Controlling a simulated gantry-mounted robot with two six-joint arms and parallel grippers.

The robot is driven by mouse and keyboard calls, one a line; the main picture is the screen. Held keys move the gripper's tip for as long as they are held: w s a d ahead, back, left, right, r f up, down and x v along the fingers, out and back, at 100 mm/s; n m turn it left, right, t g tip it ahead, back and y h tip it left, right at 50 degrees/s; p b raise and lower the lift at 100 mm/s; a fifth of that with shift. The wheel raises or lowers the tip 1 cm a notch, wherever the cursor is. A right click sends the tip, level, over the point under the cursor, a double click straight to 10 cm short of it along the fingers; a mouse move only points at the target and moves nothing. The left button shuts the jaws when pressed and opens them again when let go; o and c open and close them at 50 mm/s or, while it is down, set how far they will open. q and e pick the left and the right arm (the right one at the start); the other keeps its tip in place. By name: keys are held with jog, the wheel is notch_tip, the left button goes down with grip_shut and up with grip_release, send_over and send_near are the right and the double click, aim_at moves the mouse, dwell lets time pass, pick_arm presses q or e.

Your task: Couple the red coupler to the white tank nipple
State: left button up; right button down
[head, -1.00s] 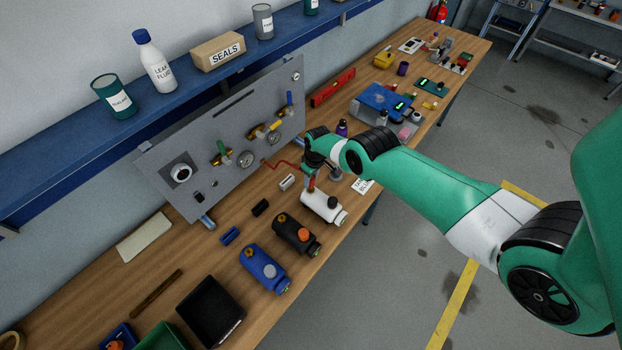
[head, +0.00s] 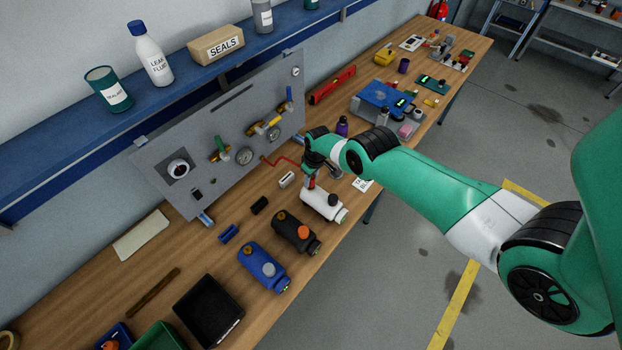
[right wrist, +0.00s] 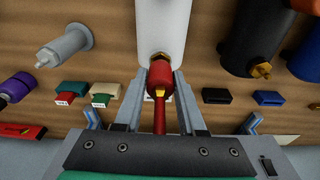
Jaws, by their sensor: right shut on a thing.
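The white tank (head: 322,205) lies on the bench among a row of tanks. It also shows at the top of the right wrist view (right wrist: 163,25), with its brass nipple (right wrist: 160,57) facing my right gripper (right wrist: 160,88). That gripper is shut on the red coupler (right wrist: 161,76), which sits between its fingers. The coupler's front end is lined up with the nipple and right at it; I cannot tell whether they are locked together. In the head view the right gripper (head: 311,176) is at the tank's back end, partly hidden by its own wrist. My left gripper is not in view.
A black tank (head: 295,232) and a blue tank (head: 264,268) lie beside the white one. A grey panel (head: 215,165) with valves and gauges stands behind, with a red hose (head: 280,161) running from it. Small coloured blocks lie between panel and tanks.

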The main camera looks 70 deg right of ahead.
aim_at(313, 179)
jog(key=shift+f+b, duration=0.45)
jog(key=shift+f, duration=0.05)
jog(key=shift+c, duration=2.1)
grip_release()
jog(key=r+p, duration=0.2)
jog(key=p, duration=0.1)
jog(key=r+p, duration=0.5)
jog(key=p, duration=0.1)
jog(key=shift+s+a+r, duration=0.15)
jog(key=shift+s+r, duration=0.2)
jog(key=shift+s, duration=0.05)
jog(key=shift+f, duration=0.1)
